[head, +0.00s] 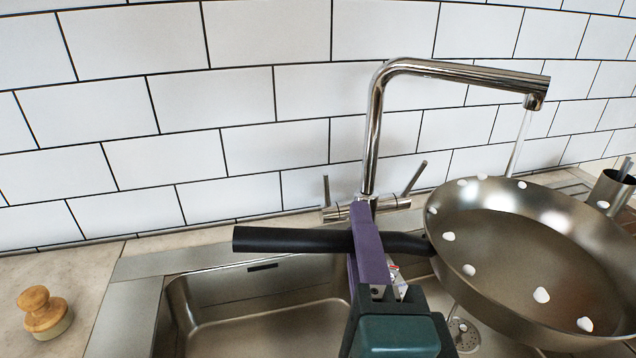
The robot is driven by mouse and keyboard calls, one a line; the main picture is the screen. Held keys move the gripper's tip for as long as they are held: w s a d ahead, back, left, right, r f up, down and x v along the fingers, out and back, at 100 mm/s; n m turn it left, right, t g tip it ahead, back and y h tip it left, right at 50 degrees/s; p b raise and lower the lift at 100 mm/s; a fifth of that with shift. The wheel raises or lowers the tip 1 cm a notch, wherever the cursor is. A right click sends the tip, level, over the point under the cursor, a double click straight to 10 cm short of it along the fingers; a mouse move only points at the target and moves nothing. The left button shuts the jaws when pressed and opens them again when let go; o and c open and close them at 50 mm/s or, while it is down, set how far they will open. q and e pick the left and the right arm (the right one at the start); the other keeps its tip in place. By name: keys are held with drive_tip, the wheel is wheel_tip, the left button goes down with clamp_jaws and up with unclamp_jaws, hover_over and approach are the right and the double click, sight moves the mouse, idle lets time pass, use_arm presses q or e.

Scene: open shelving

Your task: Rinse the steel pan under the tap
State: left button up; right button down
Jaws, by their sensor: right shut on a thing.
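The steel pan (500,240) is at the right, held over the sink and tilted so that its inside shows. White blobs like foam dot its rim and inside. My right gripper (369,240), with purple fingers, is shut on the pan's black handle (290,240). The chrome tap (450,70) arches over from behind. A thin stream of water (519,145) falls from its spout to the pan's far rim; whether it lands inside or behind the rim I cannot tell. My left gripper is out of view.
The steel sink (250,310) lies below, with a drain (463,335) partly under the pan. A wooden-knobbed brush (43,312) stands on the left counter (75,275). A metal container (608,190) stands right of the pan, close to its rim. White tiles (265,95) wall off the back.

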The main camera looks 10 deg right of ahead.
drive_tip(key=w+d+f+b, duration=0.2)
drive_tip(key=w+d+b, duration=0.1)
drive_tip(key=w+d, duration=0.6)
drive_tip(key=shift+w+f, duration=0.35)
drive_tip(key=shift+w, duration=0.4)
drive_tip(key=shift+s+d, duration=0.1)
drive_tip(key=shift+d, duration=0.05)
idle(0.5)
drive_tip(key=shift+s+d, duration=0.35)
drive_tip(key=shift+w+a, duration=0.45)
drive_tip(key=shift+a, duration=0.05)
